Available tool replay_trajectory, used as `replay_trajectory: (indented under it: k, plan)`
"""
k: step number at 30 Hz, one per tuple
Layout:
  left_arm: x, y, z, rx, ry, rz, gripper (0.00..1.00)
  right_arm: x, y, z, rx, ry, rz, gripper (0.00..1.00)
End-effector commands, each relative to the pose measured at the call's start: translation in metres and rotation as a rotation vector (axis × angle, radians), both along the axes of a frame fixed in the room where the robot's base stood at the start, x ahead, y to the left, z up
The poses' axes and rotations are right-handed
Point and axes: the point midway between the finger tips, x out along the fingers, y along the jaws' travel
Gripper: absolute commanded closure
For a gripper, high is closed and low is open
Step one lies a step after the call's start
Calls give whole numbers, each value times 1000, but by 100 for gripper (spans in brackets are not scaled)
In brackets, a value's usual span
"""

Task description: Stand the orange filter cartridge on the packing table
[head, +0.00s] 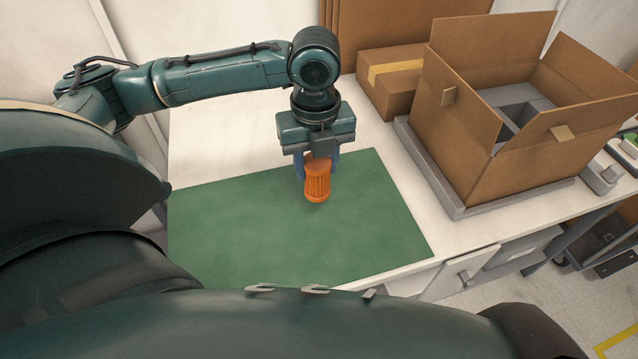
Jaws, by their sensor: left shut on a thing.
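The orange filter cartridge (317,184) is a ribbed orange cylinder over the green mat on the packing table (215,125). My left gripper (318,170) points down from above and is shut on the upper part of the cartridge. The cartridge looks roughly upright. I cannot tell whether its lower end touches the mat or hangs just above it. The top of the cartridge is partly hidden by the gripper. My right gripper is not in view.
The green mat (250,235) is otherwise bare. An open cardboard box (545,155) stands on a grey tray (430,170) at the right. A closed taped carton (390,85) stands behind. The table's front edge lies just beyond my body.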

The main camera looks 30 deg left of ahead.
Motion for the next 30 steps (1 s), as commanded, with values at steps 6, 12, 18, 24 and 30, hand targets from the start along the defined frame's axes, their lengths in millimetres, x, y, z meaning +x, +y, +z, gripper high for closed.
replay_trajectory:
  k: [6, 12, 18, 24, 30]
  plan:
    - [-1, 0, -30, 1, 3, 0, 83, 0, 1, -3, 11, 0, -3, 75]
    - [0, 0, -54, 1, 0, 0, 83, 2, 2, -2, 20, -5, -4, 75]
    - [0, 0, -55, 1, -2, -1, 83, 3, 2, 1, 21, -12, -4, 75]
    - [0, 0, -57, 1, -1, 0, 83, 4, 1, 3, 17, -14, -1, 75]
    - [0, 0, -57, 1, -1, -1, 44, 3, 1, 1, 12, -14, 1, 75]
